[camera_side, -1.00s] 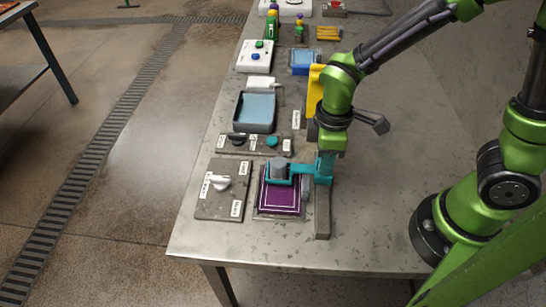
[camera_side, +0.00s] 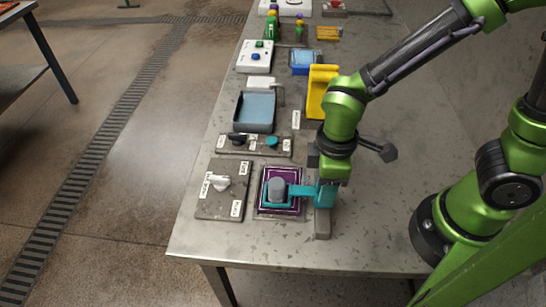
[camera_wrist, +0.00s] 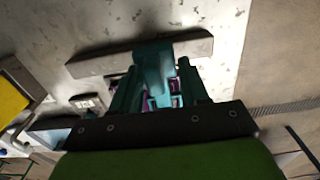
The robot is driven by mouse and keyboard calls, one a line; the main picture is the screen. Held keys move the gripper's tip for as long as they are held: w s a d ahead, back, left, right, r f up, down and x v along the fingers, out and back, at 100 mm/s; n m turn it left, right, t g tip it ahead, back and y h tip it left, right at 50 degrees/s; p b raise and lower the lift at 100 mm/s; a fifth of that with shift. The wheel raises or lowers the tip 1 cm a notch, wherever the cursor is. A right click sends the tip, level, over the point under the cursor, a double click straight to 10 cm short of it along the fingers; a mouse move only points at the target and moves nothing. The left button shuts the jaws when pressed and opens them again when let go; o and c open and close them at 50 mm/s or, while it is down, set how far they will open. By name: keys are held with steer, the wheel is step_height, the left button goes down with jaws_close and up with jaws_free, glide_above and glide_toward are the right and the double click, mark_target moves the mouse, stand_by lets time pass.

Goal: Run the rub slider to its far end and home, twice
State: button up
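The rub slider (camera_side: 302,190) is a teal carriage whose arm reaches left to a grey scrubber head (camera_side: 277,187). The head sits over the middle of a small purple rug (camera_side: 265,210) with a pale border. The carriage rides on a grey rail (camera_side: 322,225) to the right of the rug. My gripper (camera_side: 326,188) points down at the carriage's upright block. In the wrist view, my gripper (camera_wrist: 155,90) has a finger on each side of the teal slider block (camera_wrist: 153,60) and appears shut on it. The exact contact is partly hidden.
A grey plate with a silver knob (camera_side: 220,183) lies left of the rug. Behind are a strip with knobs (camera_side: 255,145), a blue-grey tray (camera_side: 255,112) and a yellow upright piece (camera_side: 320,90) close to my arm. The table's front is clear.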

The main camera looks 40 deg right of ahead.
step_height(320, 180, up, 17)
stand_by(0.6)
